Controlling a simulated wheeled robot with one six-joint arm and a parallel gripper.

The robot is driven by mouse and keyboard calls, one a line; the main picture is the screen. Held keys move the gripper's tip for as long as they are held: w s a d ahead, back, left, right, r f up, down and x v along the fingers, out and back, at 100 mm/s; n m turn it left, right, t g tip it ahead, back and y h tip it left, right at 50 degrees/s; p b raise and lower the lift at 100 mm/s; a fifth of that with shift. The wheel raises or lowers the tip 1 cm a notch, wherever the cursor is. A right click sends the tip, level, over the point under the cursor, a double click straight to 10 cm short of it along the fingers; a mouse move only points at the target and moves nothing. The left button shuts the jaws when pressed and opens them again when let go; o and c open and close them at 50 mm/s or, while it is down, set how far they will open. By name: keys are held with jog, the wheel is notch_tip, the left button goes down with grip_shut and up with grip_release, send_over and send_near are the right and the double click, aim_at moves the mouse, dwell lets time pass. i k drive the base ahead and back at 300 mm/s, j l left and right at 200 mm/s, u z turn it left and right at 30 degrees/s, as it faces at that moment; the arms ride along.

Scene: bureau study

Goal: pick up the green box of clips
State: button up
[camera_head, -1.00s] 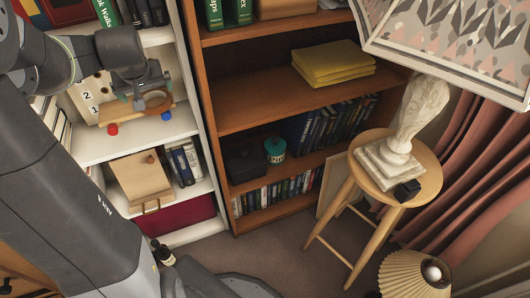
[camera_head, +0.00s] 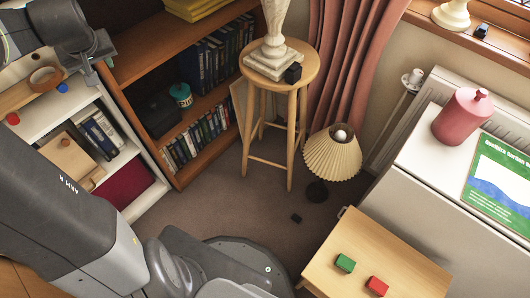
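A small green box (camera_head: 345,262), which fits the box of clips, lies on a light wooden table top (camera_head: 325,276) at the bottom right. A similar red box (camera_head: 377,286) lies just right of it and nearer, apart from it. My gripper (camera_head: 92,68) is at the upper left, in front of the shelves and far from the green box. Its fingers look spread apart with nothing held between them. The view of the fingers is small and partly crowded by the shelf behind.
A pleated lamp (camera_head: 332,155) stands on the floor behind the wooden table. A white cabinet (camera_head: 415,190) with a pink jar (camera_head: 463,115) adjoins the table's right. A small dark object (camera_head: 296,218) lies on open carpet.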

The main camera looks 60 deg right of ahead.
aim_at(347, 264)
jog(key=z, duration=3.8)
jog(key=j+z, duration=0.2)
jog(key=z, duration=0.2)
jog(key=j+z, duration=0.2)
jog(key=z, duration=0.2)
jog(key=j+z, duration=0.15)
jog(key=z, duration=0.25)
jog(key=j+z, duration=0.2)
jog(key=z, duration=0.2)
jog(key=k+l, duration=0.05)
